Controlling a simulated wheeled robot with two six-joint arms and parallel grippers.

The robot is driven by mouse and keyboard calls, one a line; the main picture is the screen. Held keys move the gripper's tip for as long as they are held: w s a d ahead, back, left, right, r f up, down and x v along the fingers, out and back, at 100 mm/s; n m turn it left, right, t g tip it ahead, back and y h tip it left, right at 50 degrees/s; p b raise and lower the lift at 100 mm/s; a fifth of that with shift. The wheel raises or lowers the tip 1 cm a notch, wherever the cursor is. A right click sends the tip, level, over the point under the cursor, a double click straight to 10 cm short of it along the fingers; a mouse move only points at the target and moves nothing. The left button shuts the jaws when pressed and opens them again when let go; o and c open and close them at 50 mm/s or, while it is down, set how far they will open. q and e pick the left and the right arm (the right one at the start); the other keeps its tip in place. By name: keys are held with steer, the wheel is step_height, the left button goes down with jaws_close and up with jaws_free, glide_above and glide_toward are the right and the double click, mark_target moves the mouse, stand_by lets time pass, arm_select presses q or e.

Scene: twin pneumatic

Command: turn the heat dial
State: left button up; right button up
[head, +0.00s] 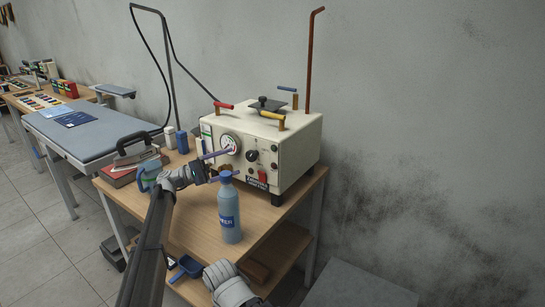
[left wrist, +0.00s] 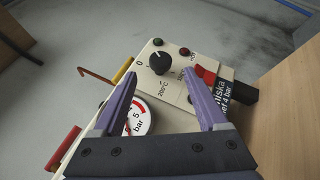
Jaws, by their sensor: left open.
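The heat dial (head: 252,155) is a round black knob on the front of a cream control box (head: 293,150). In the left wrist view the dial (left wrist: 160,63) has a white pointer line, with 0 and 200°C marked around it. My left gripper (head: 221,165) is open and empty in front of the box, left of the dial in the head view. In the left wrist view its purple fingers (left wrist: 160,76) are spread, with the dial lying beyond and between their tips. I see no contact. My right gripper is not visible.
A round pressure gauge (head: 230,145) sits left of the dial, and a red switch (head: 262,177) below it. A blue bottle (head: 229,210) stands on the wooden bench (head: 195,225) close to my left gripper. A padded table (head: 75,130) stands to the left.

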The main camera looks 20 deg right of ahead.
mark_target(248, 157)
arm_select(q)
steer(key=shift+x, duration=0.85)
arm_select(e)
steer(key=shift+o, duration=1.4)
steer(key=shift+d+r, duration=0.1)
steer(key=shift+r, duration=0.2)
arm_select(q)
steer(key=p+x, duration=0.2)
steer(key=x, duration=0.4)
steer(key=shift+s+d+p, duration=0.1)
steer(key=shift+d+p, duration=0.05)
steer(key=shift+p, duration=0.15)
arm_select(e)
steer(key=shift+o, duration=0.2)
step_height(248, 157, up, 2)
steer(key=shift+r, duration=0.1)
arm_select(q)
jaws_close()
